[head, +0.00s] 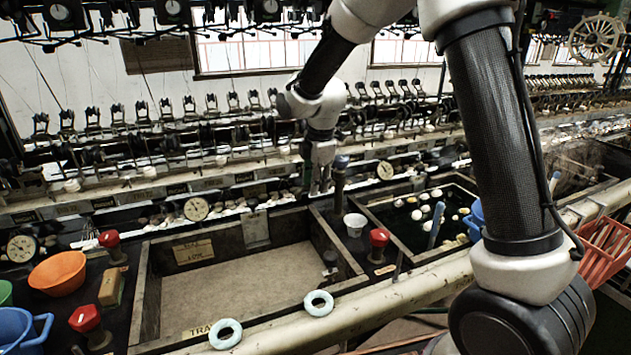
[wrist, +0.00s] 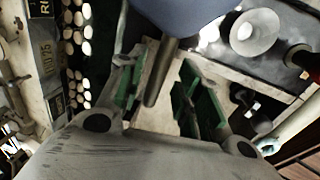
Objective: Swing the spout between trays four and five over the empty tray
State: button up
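The empty tray (head: 240,285) is a dark-framed basin with a bare, pale floor, left of centre in the head view. To its right is a dark water-filled tray (head: 408,225) with several white cocoons floating. On the divider between them stands a dark post with a blue-grey top (head: 341,163), likely the spout. My gripper (head: 318,184) points down just left of it. In the wrist view my gripper (wrist: 158,92) is open, green pads apart, with a grey rod (wrist: 160,72) below a blue-grey part (wrist: 185,14) appearing between the fingers. Contact cannot be told.
A white cup (head: 355,224) and red-topped knob (head: 379,240) sit on the divider. Two pale-blue rings (head: 319,303) lie on the front rail. An orange bowl (head: 58,273) and blue jug (head: 20,330) are at left. A red crate (head: 607,245) is at right.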

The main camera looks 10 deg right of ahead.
notch_tip(320, 180, up, 12)
jog(key=s, duration=0.2)
jog(key=shift+d, duration=0.25)
jog(key=shift+s+f, duration=0.1)
jog(key=shift+f, duration=0.05)
dwell(2.0)
